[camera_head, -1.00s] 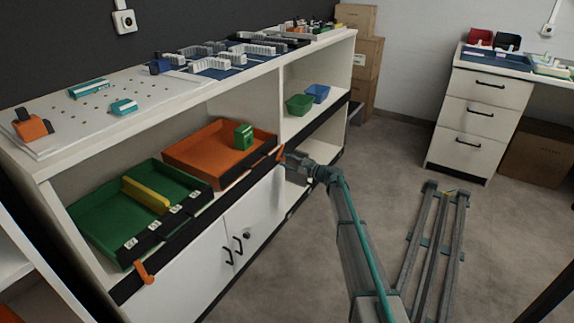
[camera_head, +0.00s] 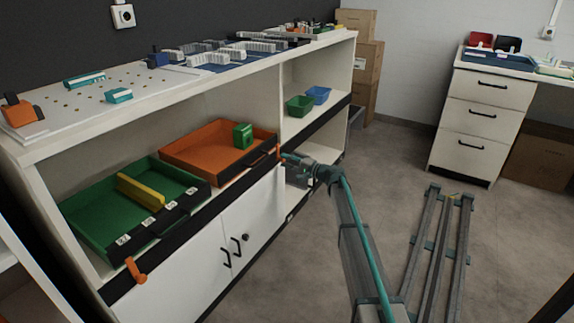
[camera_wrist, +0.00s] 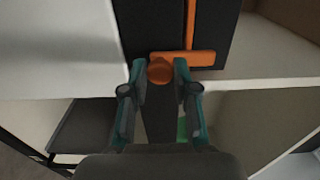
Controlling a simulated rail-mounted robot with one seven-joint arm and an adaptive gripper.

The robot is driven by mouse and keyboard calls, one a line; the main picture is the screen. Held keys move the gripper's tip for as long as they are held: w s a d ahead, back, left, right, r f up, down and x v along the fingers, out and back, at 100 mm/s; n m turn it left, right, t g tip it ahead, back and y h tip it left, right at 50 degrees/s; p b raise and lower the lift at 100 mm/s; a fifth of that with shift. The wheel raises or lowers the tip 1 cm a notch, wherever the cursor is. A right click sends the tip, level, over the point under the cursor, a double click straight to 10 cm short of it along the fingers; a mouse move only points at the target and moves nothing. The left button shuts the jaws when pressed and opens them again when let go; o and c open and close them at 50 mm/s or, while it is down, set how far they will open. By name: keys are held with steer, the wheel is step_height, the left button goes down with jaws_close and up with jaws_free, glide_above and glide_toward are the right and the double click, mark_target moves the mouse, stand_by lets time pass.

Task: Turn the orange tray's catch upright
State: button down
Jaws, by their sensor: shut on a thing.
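The orange tray (camera_head: 190,155) sits on the middle shelf of the white cabinet, with a green block (camera_head: 242,136) in it. Its orange catch (camera_head: 278,152) is at the right end of the tray's dark front and looks about upright. In the wrist view the catch (camera_wrist: 198,58) lies across the dark front strip, with its round knob at one end. My gripper (camera_wrist: 161,72) is shut on the knob, one finger on each side. In the head view my gripper (camera_head: 284,158) reaches the catch from the right; the fingertips are too small to see clearly.
A green tray (camera_head: 95,222) with a yellow block (camera_head: 140,193) stands left of the orange tray; its own orange catch (camera_head: 135,270) hangs in front, tilted. Small green (camera_head: 299,105) and blue (camera_head: 318,94) bins stand on the right shelf. Cabinet doors with black handles are below.

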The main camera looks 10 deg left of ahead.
stand_by(0.3)
steer(key=c, duration=0.9)
jaws_free()
steer(key=shift+s+d, duration=0.1)
steer(key=shift+d, duration=0.05)
steer(key=v, duration=1.1)
steer(key=shift+s+d, duration=0.2)
steer(key=shift+d, duration=0.1)
